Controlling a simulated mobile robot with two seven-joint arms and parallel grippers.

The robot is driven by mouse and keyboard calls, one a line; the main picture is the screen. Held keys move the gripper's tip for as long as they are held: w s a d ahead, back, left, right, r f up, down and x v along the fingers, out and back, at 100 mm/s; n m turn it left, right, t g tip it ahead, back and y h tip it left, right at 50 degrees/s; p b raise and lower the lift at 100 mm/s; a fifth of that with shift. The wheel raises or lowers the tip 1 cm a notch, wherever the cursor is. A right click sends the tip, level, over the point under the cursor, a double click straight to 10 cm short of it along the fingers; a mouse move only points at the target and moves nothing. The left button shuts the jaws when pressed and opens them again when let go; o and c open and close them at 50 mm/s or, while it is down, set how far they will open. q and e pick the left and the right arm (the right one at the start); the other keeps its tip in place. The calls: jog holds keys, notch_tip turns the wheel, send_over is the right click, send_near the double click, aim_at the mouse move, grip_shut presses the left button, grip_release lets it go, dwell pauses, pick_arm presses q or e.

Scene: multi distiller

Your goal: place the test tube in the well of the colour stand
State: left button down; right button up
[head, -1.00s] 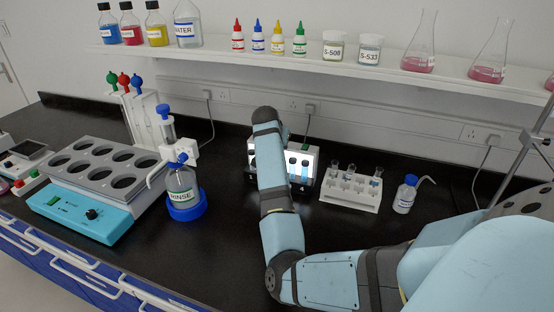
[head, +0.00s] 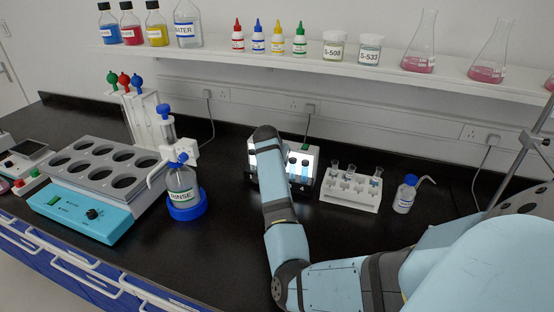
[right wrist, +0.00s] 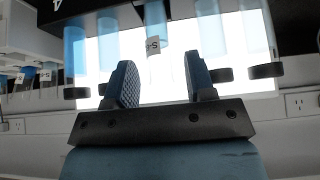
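The colour stand (head: 313,158) is a bright lit panel holding several tubes of blue shades, at the back middle in the head view. My right arm partly covers it. In the right wrist view, which looks upside down, a test tube (right wrist: 155,30) with a white "S-" label stands in the stand's row, in line with the gap between my fingers. Blue tubes (right wrist: 205,35) stand to either side of it. My right gripper (right wrist: 161,82) is open, its fingers apart and clear of the tube; in the head view my arm hides it. My left gripper is not in view.
A white rack (head: 350,197) with several tubes stands right of the stand, beside a small blue-capped wash bottle (head: 404,194).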

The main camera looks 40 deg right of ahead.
jog(key=shift+r, duration=0.1)
jog(key=shift+r, duration=0.2)
jog(key=v, duration=1.2)
jog(key=shift+f, duration=0.15)
